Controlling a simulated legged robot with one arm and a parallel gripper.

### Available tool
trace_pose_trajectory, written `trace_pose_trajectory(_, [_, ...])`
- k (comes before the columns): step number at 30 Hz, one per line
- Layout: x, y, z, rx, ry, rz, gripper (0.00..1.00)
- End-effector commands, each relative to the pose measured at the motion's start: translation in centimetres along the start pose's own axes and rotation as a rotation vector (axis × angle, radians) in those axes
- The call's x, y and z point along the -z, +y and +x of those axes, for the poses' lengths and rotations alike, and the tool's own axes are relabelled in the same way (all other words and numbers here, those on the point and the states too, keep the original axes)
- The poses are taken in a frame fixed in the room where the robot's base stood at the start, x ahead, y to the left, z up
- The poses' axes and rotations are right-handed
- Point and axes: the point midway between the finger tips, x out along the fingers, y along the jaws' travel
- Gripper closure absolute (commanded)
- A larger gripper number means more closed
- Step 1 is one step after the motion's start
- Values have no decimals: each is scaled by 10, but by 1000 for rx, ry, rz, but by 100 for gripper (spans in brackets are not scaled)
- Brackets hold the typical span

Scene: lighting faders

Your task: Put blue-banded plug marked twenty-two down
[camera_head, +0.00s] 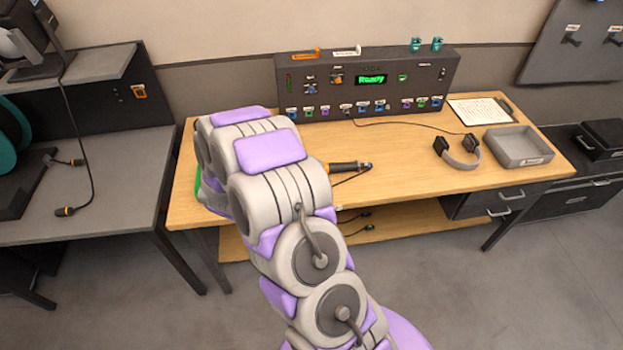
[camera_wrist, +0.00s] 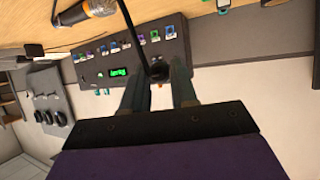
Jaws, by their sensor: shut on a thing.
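In the wrist view my gripper (camera_wrist: 159,80) is shut on a dark plug (camera_wrist: 158,71), which sits between the two fingertips. A dark cable (camera_wrist: 131,28) runs from the plug toward the top of the picture. The plug's band and number cannot be made out. In the head view my arm hides the gripper and the held plug. The wooden desk (camera_head: 415,150) lies behind and to the right of my arm, and its edge shows at the top of the wrist view. Whether the plug touches anything is not clear.
A dark console (camera_head: 430,75) with a green "Ready" display stands at the desk's back. A microphone-like handle (camera_head: 345,167) with an orange ring lies near my arm. Headphones (camera_head: 458,155), a grey tray (camera_head: 518,148) and a clipboard (camera_head: 482,110) are at right.

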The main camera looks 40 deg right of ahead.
Motion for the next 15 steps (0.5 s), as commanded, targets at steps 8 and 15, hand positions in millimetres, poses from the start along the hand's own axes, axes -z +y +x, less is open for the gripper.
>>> trace_pose_trajectory(8, [-55, 107, 26, -294, -6, 148, 100])
trace_pose_trajectory(15, [-73, 146, 29, -393, 1, 202, 100])
